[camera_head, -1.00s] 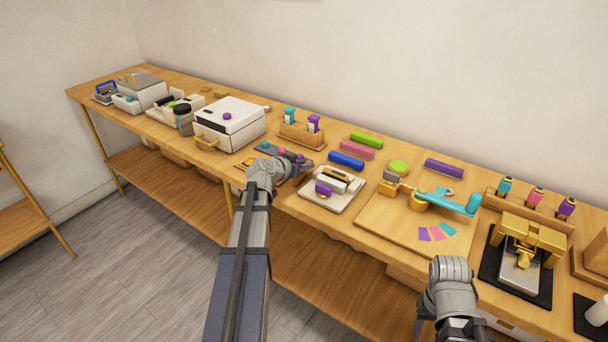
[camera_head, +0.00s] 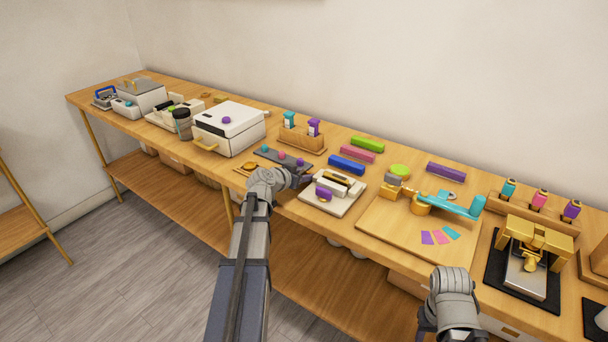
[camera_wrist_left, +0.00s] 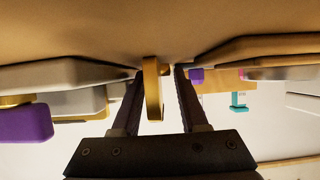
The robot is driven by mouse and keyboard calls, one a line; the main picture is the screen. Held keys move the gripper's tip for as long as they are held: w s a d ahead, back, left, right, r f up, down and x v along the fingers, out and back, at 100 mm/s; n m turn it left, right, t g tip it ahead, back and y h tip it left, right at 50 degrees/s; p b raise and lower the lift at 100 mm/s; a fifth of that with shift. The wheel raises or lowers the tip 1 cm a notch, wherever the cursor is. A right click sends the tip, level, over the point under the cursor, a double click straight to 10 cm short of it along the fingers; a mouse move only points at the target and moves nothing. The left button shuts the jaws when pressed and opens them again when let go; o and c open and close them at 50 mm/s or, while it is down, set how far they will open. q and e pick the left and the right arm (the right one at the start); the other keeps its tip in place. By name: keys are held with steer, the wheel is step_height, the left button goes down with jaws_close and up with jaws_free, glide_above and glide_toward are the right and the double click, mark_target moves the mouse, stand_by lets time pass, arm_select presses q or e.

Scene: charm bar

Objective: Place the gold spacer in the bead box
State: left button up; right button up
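In the left wrist view, a gold piece (camera_wrist_left: 152,88), likely the gold spacer, stands edge-on between the two dark fingers of my left gripper (camera_wrist_left: 158,72). It is close to the left-hand finger, with a visible gap to the right-hand finger. I cannot see it in the head view. There my left gripper (camera_head: 298,178) is low over the bench, between a dark board of coloured beads (camera_head: 282,156) and a white tray (camera_head: 341,209). My right gripper (camera_head: 427,322) is at the front edge, its fingers mostly hidden. I cannot tell which container is the bead box.
The white tray holds a purple block (camera_head: 324,190). A white box (camera_head: 228,128) with a gold handle stands to the left. Blue (camera_head: 346,164), pink (camera_head: 357,153) and green (camera_head: 367,144) bars lie behind. A wooden board (camera_head: 388,231) with a teal-armed tool is to the right.

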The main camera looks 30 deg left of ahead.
arm_select(q)
steer(key=shift+r, duration=0.1)
arm_select(e)
steer(key=shift+r, duration=0.15)
arm_select(q)
steer(key=shift+r+p, duration=0.3)
steer(key=shift+p, duration=0.15)
steer(key=p+v, duration=0.4)
steer(key=v, duration=0.6)
steer(key=shift+s+r+p, duration=0.15)
steer(key=shift+s+p, duration=0.15)
steer(key=shift+s, duration=0.05)
steer(key=shift+s+a+r, duration=0.1)
steer(key=shift+s+r, duration=0.1)
steer(key=shift+s, duration=0.35)
arm_select(e)
step_height(320, 180, up, 6)
steer(key=shift+f, duration=0.2)
